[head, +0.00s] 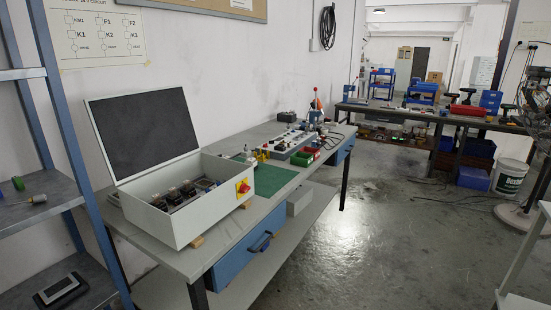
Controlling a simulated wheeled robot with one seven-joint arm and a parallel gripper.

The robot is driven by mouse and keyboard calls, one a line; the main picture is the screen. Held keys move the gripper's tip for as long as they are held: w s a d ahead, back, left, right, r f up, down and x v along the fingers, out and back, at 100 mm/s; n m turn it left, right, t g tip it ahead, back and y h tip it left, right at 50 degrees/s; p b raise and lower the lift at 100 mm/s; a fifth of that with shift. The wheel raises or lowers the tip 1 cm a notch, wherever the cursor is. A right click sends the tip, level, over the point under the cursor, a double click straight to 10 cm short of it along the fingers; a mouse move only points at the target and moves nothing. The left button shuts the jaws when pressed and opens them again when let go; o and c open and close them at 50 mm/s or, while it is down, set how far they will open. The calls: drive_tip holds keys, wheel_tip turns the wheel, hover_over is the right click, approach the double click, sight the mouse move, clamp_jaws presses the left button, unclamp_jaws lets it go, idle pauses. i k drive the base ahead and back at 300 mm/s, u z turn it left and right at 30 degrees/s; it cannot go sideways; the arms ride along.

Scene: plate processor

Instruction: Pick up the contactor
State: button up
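An open light-grey enclosure box (213,219) with its dark-lined lid (146,132) raised stands on the near end of the workbench. Several dark components (180,193) sit in a row inside it. One may be the contactor, but they are too small to tell apart. A red and yellow rotary switch (243,187) is on the box's right side. The lower inside of the box is hidden by its front wall. My gripper does not show in this view.
The bench (188,264) also carries a green mat (272,180), a control panel (287,143) and small red and green bins (304,157). A blue shelf rack (55,108) stands close at left. The floor (335,246) right of the bench is open.

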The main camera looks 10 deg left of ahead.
sight(250, 161)
drive_tip(key=z, duration=0.05)
drive_tip(key=i, duration=1.2)
drive_tip(key=u, duration=0.7)
drive_tip(key=i, duration=1.2)
drive_tip(key=u, duration=0.7)
